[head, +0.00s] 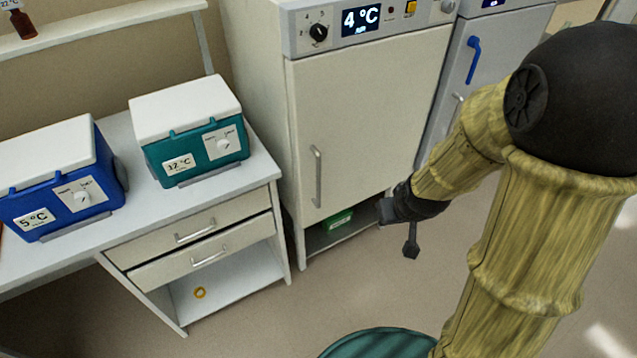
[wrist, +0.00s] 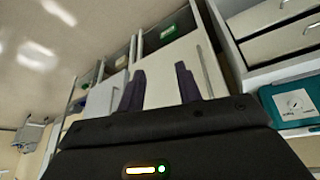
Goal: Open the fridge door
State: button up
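The fridge (head: 365,125) is a cream cabinet with a 4 °C display in its top panel. Its door looks shut, with a vertical grey handle (head: 317,176) near the door's left edge. My gripper (head: 398,228) is low and to the right of the handle, in front of the lower right of the fridge, apart from the handle. In the wrist view, its two dark fingers (wrist: 160,88) stand apart with nothing between them. The fridge door (wrist: 172,72) shows beyond them, and the handle (wrist: 206,70) lies just right of the right finger in the picture.
A bench (head: 262,165) with drawers stands left of the fridge, bearing a teal cooler (head: 198,152) and a blue cooler (head: 58,205). A grey cabinet with a blue handle (head: 473,60) stands to the right. A green box (head: 340,221) sits below the fridge door. Floor in front is clear.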

aim_at(319, 181)
jog(key=w+a+f+n+t+y+b, duration=0.1)
jog(key=w+a+f+t+y+b, duration=0.2)
jog(key=f, duration=0.7)
jog(key=w+a+f+n+t+y+b, duration=0.1)
jog(key=w+a+f+t+y+b, duration=0.2)
jog(key=w+a+f+t+b, duration=0.2)
jog(key=w+a+f+t, duration=0.3)
jog(key=w+a+f, duration=0.1)
jog(key=w+f, duration=0.1)
jog(key=shift+w+a+f+t+y, duration=0.15)
jog(key=shift+a+f+t+y, duration=0.15)
jog(key=shift+f, duration=0.4)
jog(key=p+x, duration=0.1)
jog(key=x, duration=1.6)
jog(key=shift+w, duration=0.2)
